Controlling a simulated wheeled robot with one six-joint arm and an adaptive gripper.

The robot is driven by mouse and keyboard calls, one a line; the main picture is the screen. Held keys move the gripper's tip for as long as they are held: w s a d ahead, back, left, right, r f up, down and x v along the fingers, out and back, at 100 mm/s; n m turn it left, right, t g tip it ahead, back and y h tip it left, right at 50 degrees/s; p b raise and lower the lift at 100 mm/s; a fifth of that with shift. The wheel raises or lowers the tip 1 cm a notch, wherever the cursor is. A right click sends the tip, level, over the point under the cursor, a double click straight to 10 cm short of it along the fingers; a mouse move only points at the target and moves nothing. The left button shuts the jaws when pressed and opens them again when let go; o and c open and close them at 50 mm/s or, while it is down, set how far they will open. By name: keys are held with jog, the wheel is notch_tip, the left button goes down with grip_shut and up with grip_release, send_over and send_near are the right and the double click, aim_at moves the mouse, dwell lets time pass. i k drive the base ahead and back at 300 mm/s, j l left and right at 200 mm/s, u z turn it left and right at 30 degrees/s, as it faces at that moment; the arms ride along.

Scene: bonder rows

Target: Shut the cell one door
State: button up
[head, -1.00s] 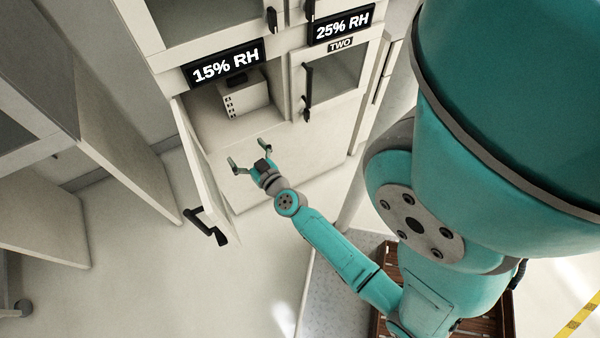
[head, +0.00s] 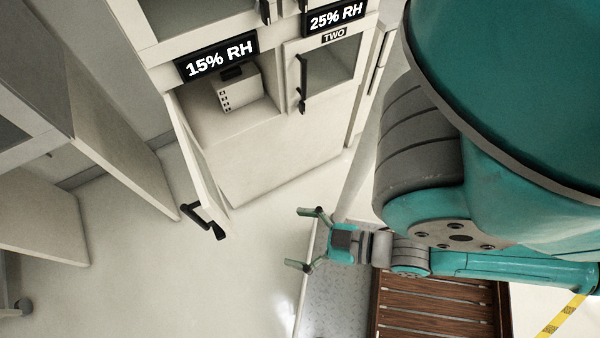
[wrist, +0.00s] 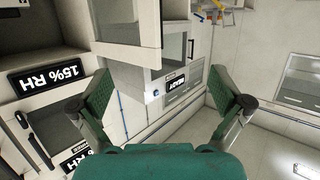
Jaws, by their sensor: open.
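The open cell door (head: 203,170) hangs on the left side of the compartment under the 15% RH sign (head: 217,57) in the head view. It swings out toward the floor, and its black handle (head: 205,220) is at its lower outer edge. A pale box (head: 238,92) with small dark marks sits inside the open compartment (head: 262,105). My gripper (head: 302,239) is open and empty, to the right of the door handle and apart from it. In the wrist view my open fingers (wrist: 170,105) frame empty space. No label naming cell one is readable.
The neighbouring door marked TWO (head: 325,72), under the 25% RH sign (head: 337,17), is shut. Another cabinet panel (head: 115,130) stands at the left. Pale floor (head: 170,285) is clear between the handle and my gripper. A slatted wooden crate (head: 435,310) is at lower right.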

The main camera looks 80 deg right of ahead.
aim_at(220, 215)
jog(key=j+z, duration=0.25)
jog(key=z, duration=0.2)
jog(key=i+j+z, duration=0.1)
jog(key=j+z, duration=0.25)
jog(key=z, duration=0.15)
jog(key=j+z, duration=0.25)
jog(key=z, duration=0.2)
jog(key=k+j, duration=0.1)
jog(key=j, duration=0.3)
jog(key=k+j+z, duration=0.15)
jog(key=j, duration=0.6)
jog(key=k+j+z, duration=0.1)
jog(key=j, duration=0.3)
jog(key=k+j+u, duration=0.35)
jog(key=k+u, duration=0.15)
